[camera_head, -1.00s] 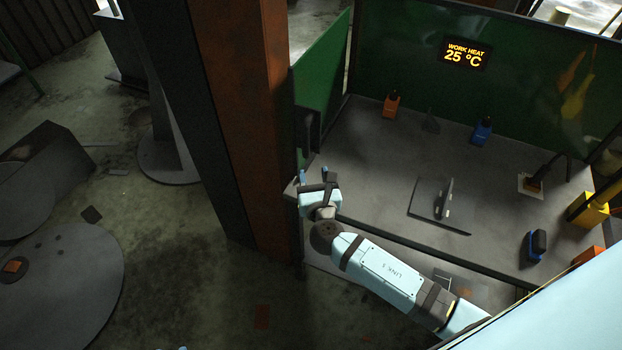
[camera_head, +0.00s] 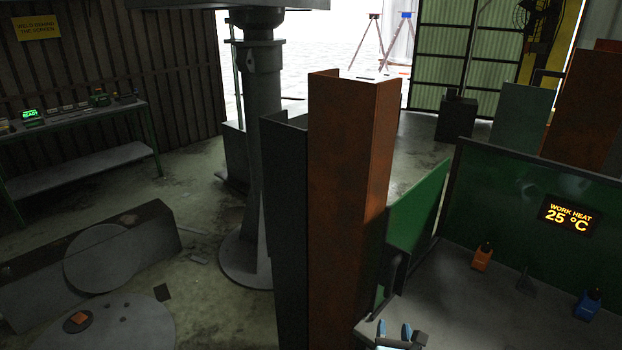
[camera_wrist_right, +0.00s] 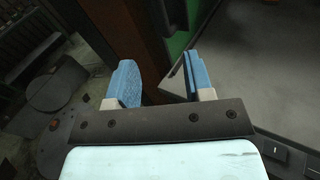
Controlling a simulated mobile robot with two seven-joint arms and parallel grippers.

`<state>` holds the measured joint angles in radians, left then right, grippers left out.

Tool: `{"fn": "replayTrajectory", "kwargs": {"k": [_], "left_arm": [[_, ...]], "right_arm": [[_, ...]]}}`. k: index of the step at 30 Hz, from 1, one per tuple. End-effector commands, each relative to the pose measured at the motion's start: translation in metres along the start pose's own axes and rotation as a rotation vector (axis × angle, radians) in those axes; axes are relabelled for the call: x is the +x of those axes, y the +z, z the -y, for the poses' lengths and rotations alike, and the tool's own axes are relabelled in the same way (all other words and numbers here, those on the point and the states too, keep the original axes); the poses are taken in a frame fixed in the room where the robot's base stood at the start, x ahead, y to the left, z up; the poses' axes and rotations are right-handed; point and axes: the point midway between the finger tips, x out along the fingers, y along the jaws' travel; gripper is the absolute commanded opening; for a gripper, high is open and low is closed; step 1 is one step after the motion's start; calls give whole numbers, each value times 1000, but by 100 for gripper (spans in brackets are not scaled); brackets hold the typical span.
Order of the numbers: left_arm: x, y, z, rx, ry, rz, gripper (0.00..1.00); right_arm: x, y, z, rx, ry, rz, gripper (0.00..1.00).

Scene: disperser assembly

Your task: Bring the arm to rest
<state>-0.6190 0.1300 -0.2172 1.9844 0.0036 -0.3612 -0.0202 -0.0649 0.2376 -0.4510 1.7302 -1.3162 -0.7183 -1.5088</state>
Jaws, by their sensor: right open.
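My right gripper (camera_head: 394,331) shows at the bottom edge of the head view, with two blue fingertips standing apart. In the right wrist view the same gripper (camera_wrist_right: 162,80) is open, and nothing is between its fingers. It is beside the rusty orange steel column (camera_head: 345,190), at the near left corner of the grey worktable (camera_head: 440,290). I cannot tell how far the fingers are from the column. Most of the right arm is below the head view. My left gripper is not in view.
A green screen (camera_head: 415,220) edges the worktable. An orange bottle (camera_head: 482,257) and a blue bottle (camera_head: 587,303) stand on it, below the lit 25 °C display (camera_head: 569,215). A round-based grey post (camera_head: 262,150) stands behind the column. A green-framed bench (camera_head: 75,155) is far left.

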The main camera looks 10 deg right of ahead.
Motion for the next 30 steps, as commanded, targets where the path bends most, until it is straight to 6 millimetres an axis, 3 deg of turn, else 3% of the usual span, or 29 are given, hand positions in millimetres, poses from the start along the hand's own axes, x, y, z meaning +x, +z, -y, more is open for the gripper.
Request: {"fn": "replayTrajectory", "kwargs": {"k": [5, 9, 15, 18, 23, 30], "left_arm": [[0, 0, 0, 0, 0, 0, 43], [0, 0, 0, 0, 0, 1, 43], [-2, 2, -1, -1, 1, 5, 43], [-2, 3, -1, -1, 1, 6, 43], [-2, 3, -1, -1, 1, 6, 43], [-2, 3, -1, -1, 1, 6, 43]], "right_arm": [[-54, -58, 13, 612, -37, -266, 48], [-118, -98, 21, 1325, -194, -498, 48], [-191, -116, 29, 2206, -530, -653, 48], [-212, -116, 32, 2487, -666, -663, 48], [-225, -114, 35, 2692, -774, -655, 48], [-226, -114, 35, 2708, -783, -655, 48]]}}
